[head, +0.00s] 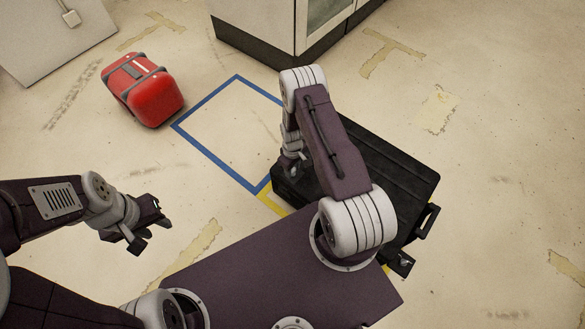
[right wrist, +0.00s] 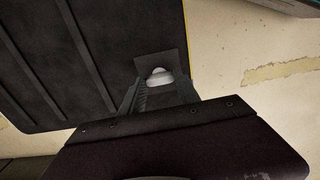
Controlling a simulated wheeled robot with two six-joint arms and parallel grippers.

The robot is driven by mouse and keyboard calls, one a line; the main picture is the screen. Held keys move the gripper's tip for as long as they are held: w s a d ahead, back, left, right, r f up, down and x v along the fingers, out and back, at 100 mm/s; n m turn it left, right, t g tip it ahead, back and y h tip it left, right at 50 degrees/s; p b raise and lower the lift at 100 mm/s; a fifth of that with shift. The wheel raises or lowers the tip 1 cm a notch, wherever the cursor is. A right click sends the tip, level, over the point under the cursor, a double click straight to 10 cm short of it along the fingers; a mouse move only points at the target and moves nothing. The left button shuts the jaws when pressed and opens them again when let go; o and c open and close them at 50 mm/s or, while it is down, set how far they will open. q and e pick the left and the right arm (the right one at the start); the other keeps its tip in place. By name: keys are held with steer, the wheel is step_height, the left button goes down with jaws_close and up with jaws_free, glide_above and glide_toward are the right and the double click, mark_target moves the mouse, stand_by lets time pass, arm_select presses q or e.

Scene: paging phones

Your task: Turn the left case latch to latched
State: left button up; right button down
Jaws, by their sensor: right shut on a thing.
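A large black case (head: 385,165) lies on the floor, partly hidden behind my right arm. My right gripper (head: 290,170) is at the case's left end, mostly hidden by its own arm in the head view. In the right wrist view, the right gripper (right wrist: 160,92) is shut on a small pale-topped piece, apparently the left case latch (right wrist: 158,75), beside the ribbed black lid (right wrist: 60,60). Whether the latch is turned cannot be told. My left gripper (head: 150,228) is open and empty above the floor, well left of the case.
A black fitting with a bright spot (head: 402,262) and a handle (head: 428,220) show at the case's right end. A red case (head: 145,90) stands beside a blue tape outline (head: 205,151). A cabinet (head: 260,25) stands at the back. Floor inside the outline is clear.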

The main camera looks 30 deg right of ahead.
steer(key=c, duration=0.9)
jaws_free()
step_height(320, 180, up, 8)
steer(key=p, duration=0.4)
steer(key=shift+r, duration=0.55)
steer(key=shift+a, duration=0.1)
